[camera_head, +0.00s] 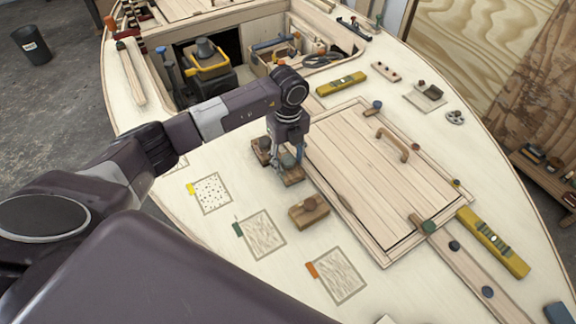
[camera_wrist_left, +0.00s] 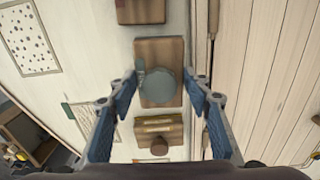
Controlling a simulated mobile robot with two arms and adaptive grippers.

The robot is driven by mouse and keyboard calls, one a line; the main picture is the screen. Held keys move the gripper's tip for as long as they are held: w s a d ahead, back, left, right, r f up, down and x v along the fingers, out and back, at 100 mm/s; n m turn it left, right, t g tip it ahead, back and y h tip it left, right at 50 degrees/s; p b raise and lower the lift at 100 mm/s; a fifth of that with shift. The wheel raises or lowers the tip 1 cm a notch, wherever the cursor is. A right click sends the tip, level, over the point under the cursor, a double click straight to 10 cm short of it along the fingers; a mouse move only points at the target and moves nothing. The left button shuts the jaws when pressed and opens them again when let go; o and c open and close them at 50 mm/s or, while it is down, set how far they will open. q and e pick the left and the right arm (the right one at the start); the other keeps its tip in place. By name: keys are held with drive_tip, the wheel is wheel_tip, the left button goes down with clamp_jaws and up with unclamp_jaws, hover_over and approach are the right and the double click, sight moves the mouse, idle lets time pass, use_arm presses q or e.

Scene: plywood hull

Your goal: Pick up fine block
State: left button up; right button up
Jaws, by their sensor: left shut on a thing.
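A wooden block with a round grey-green knob (camera_wrist_left: 168,88) is between the fingers of my left gripper (camera_wrist_left: 160,80) in the left wrist view. The fingertips are shut on its two sides. In the head view, my left gripper (camera_head: 285,168) points down over this block (camera_head: 293,180) and partly hides it. A second block with a brown knob (camera_head: 309,211) lies nearer, and also shows in the wrist view (camera_wrist_left: 158,128). A third block (camera_head: 262,150) is on the far side, cut off in the wrist view (camera_wrist_left: 140,10). I cannot read any grit label. My right gripper is out of view.
Three sheets with yellow, green and orange tags (camera_head: 211,194) lie left of and nearer than the blocks. A wooden hatch with a handle (camera_head: 390,175) is just right of my gripper. A yellow level (camera_head: 493,243) and a plank (camera_head: 470,265) lie further right.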

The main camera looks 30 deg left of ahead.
sight(288, 159)
use_arm(q)
wheel_tip(288, 159, up, 18)
drive_tip(key=b, duration=0.3)
drive_tip(key=shift+f, duration=0.2)
